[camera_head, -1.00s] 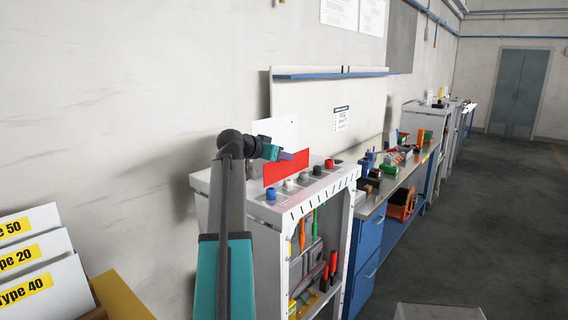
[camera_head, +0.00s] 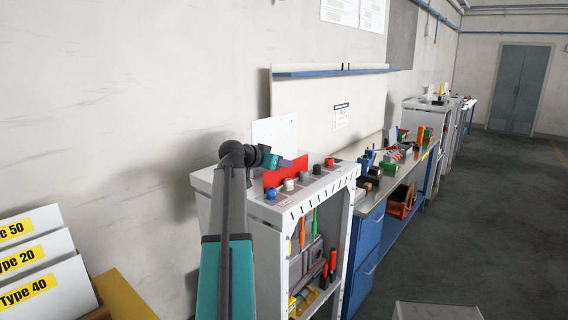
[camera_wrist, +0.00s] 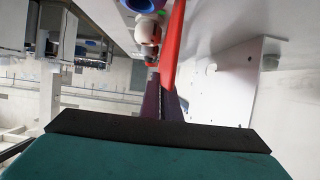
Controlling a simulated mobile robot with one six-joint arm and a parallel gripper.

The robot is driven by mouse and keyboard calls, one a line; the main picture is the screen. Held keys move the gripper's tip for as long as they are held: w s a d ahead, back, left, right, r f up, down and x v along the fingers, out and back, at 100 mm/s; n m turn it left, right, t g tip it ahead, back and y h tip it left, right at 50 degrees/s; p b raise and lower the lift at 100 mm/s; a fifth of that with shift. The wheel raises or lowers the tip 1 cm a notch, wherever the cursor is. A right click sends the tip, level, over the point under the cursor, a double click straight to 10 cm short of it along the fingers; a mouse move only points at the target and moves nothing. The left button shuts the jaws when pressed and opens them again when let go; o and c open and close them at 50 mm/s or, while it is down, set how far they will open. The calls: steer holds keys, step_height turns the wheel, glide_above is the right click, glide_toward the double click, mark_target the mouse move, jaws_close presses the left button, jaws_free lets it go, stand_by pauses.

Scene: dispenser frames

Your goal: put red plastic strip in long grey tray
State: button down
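The red plastic strip (camera_head: 284,176) is a flat red sheet standing upright on edge over the back of the grey-white cabinet's top, in front of a white panel. In the wrist view the strip (camera_wrist: 174,45) is almost edge-on and meets my fingertips. My gripper (camera_head: 287,163) is at the strip's upper edge. Its dark fingers (camera_wrist: 163,90) are close together and appear shut on the strip. Whether the strip's bottom edge touches the cabinet top is hidden behind the knobs. I cannot make out a long grey tray with certainty.
Small blue, white, black and red knobs (camera_head: 289,184) stand in a row before the strip. The white panel (camera_head: 275,133) stands close behind it. Tools hang in the cabinet (camera_head: 341,210). A blue workbench (camera_head: 368,235) with parts adjoins on the right.

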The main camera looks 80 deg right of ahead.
steer(key=shift+f, duration=0.25)
steer(key=shift+f, duration=0.15)
steer(key=c, duration=2)
jaws_free()
steer(key=b+v, duration=0.3)
steer(key=v, duration=0.9)
steer(key=shift+c, duration=0.2)
